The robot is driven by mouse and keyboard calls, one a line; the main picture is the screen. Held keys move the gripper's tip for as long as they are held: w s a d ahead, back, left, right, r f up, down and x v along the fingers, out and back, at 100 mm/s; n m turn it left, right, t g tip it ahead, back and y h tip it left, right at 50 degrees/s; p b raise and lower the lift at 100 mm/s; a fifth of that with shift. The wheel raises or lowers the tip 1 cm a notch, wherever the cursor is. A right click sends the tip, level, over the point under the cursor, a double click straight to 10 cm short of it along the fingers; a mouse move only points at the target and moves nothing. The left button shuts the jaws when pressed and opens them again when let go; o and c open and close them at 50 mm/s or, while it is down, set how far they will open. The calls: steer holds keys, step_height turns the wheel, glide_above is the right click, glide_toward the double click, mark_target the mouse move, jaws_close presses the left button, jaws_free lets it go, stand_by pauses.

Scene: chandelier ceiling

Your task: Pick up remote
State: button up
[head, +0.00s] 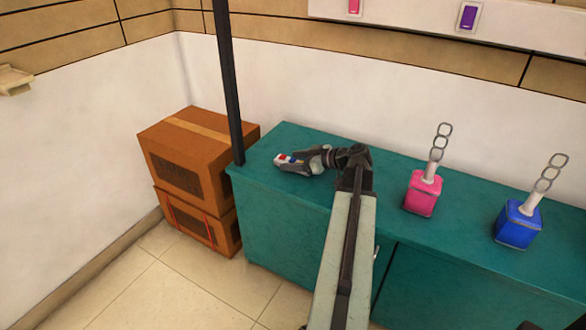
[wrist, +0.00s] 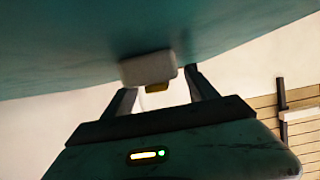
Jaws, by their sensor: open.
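The remote is most likely the small white block with red and blue marks (head: 284,158) on the left end of the teal cabinet (head: 290,137). My gripper (head: 296,160) is low over that end, right at the block, and partly covers it in the head view. In the wrist view a pale block (wrist: 148,68) with a yellowish part below it lies at the tips of my two dark fingers (wrist: 160,82). The fingers are apart, one toward each side of it. I cannot tell whether they touch it.
A pink container (head: 423,195) and a blue container (head: 518,225), each with a chain-like top, stand on the cabinet to the right. Stacked brown boxes (head: 190,165) stand left of the cabinet. A dark post (head: 228,80) rises by its left corner.

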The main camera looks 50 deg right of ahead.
jaws_close()
steer(key=shift+r, duration=0.15)
